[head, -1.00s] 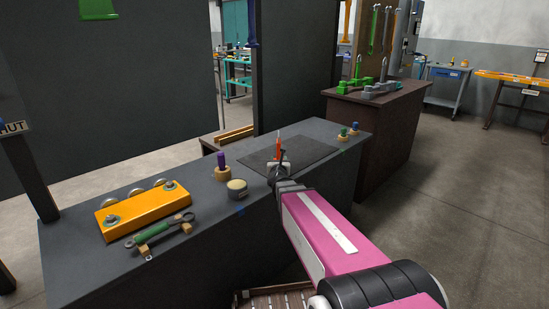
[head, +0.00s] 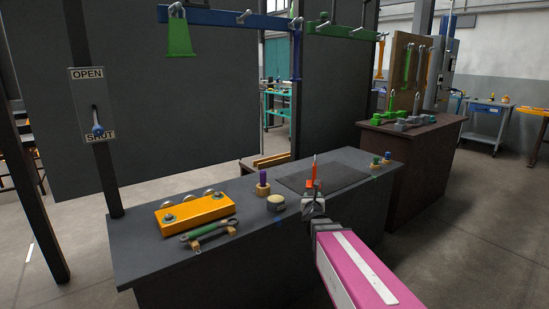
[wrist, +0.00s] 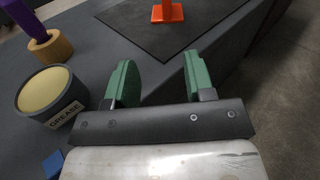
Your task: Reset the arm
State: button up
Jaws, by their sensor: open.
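My gripper (head: 314,200) is above the near edge of the dark grey bench (head: 150,240). In the wrist view its two green fingers (wrist: 160,78) stand wide apart with nothing between them. An orange thing with an upright tip (head: 313,175) stands on the black mat (head: 345,174), just beyond the fingers; its orange base shows at the top of the wrist view (wrist: 167,12). Whether it is close to touching the gripper cannot be told from the head view, but the wrist view shows a gap.
Left of my gripper are a round GREASE tin (head: 276,204), a purple peg in a wooden holder (head: 263,185), a yellow block (head: 195,213) and a green-handled tool (head: 208,232). An OPEN/SHUT lever panel (head: 91,105) hangs on a post.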

jog(key=s+a+f+n+g+y, duration=0.2)
jog(key=s+f+n+g, duration=0.3)
jog(key=n, duration=0.6)
jog(key=s+a+f+n+g+y, duration=0.1)
jog(key=s+f+n+g+y, duration=0.2)
jog(key=s+f+n, duration=0.5)
jog(key=s+d+f+n+g+h, duration=0.1)
jog(key=s+d+f+n+g, duration=0.1)
jog(key=s+n+g, duration=0.2)
jog(key=s+d+f+n+g+h, duration=0.1)
jog(key=s+d+n+g, duration=0.2)
jog(key=n, duration=1)
jog(key=s+g, duration=0.2)
jog(key=s, duration=0.3)
jog(key=shift+d+f+h, duration=0.15)
jog(key=shift+f+h, duration=0.2)
jog(key=shift+h, duration=0.05)
